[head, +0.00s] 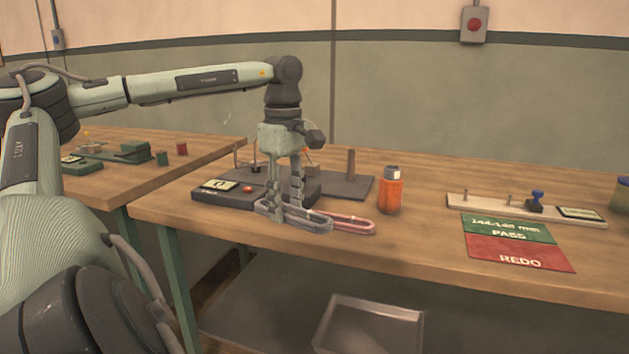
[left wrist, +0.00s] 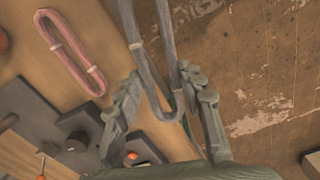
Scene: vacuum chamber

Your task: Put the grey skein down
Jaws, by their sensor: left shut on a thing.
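The grey skein (head: 305,222) is a long flat loop at the front edge of the workbench, left of centre in the head view. My left gripper (head: 285,212) points down and is shut on it. In the left wrist view the grey skein (left wrist: 154,75) passes between the two fingers, and the floor shows beyond it. I cannot tell whether it touches the bench top. A pink skein (head: 352,225) lies on the bench just right of it; it also shows in the left wrist view (left wrist: 72,52). My right gripper is not in view.
Behind the gripper stand a dark device with a display (head: 221,186) and a grey pegged board (head: 345,188). An orange bottle (head: 390,193) stands to the right. Farther right are a green and red PASS/REDO mat (head: 512,256) and a pale gauge board (head: 480,205). A tray (head: 370,306) sits below.

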